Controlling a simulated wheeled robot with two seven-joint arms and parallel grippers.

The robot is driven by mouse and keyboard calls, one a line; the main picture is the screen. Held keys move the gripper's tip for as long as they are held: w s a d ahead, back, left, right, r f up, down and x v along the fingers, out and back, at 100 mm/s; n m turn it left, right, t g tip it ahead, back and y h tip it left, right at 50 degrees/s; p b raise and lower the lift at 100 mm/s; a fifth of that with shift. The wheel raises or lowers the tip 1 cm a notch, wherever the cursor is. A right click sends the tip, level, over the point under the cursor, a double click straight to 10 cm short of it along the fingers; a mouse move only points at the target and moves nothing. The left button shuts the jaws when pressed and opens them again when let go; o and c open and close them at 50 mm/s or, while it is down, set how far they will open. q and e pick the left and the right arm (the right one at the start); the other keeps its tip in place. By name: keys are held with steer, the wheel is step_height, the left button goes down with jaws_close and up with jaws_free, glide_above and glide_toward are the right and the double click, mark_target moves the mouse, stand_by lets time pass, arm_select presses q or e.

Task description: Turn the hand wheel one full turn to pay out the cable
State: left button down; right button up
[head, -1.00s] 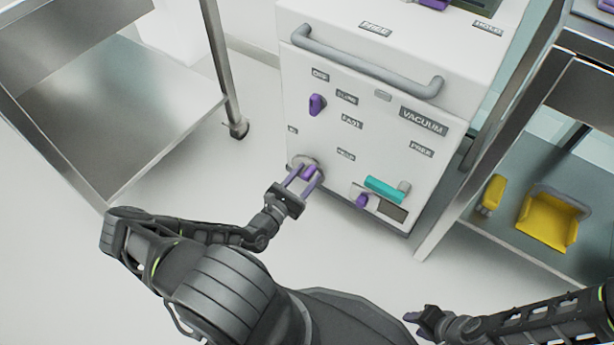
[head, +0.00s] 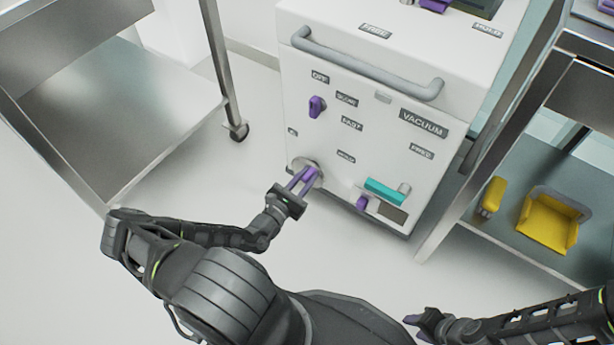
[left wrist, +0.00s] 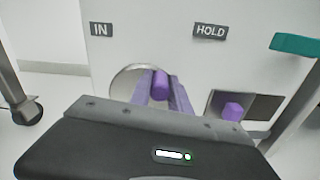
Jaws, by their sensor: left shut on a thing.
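The hand wheel (head: 297,163) is a round metal disc low on the left of the white machine's front. It carries a small purple grip (left wrist: 160,83), seen in the left wrist view. My left gripper (head: 309,176) reaches up to the wheel, its two purple fingers shut on the grip, one on each side. The wheel's edge also shows in the left wrist view (left wrist: 124,82), its lower part hidden behind my gripper. My right gripper (head: 418,326) is at the bottom edge, away from the machine; its opening is unclear. No cable is visible.
The white machine (head: 345,190) also bears a purple knob (head: 317,105), a teal lever (head: 384,191), a lower purple knob (head: 362,203) and a grey handle bar (head: 365,68). A metal cart (head: 120,120) stands left, a shelf with yellow parts (head: 548,218) right. The floor between is clear.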

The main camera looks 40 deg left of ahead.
arm_select(q)
steer(key=shift+r, duration=0.1)
stand_by(0.3)
steer(key=shift+a+r+n+p, duration=0.25)
steer(key=shift+a+n+p, duration=0.3)
steer(key=shift+n+p, duration=0.55)
steer(key=shift+a+n+p, duration=0.2)
steer(key=shift+a+n, duration=0.2)
steer(key=shift+n, duration=0.55)
steer(key=shift+a+n+p, duration=0.15)
steer(key=shift+a+n, duration=0.25)
steer(key=shift+n, duration=0.55)
steer(key=c, duration=1.2)
jaws_free()
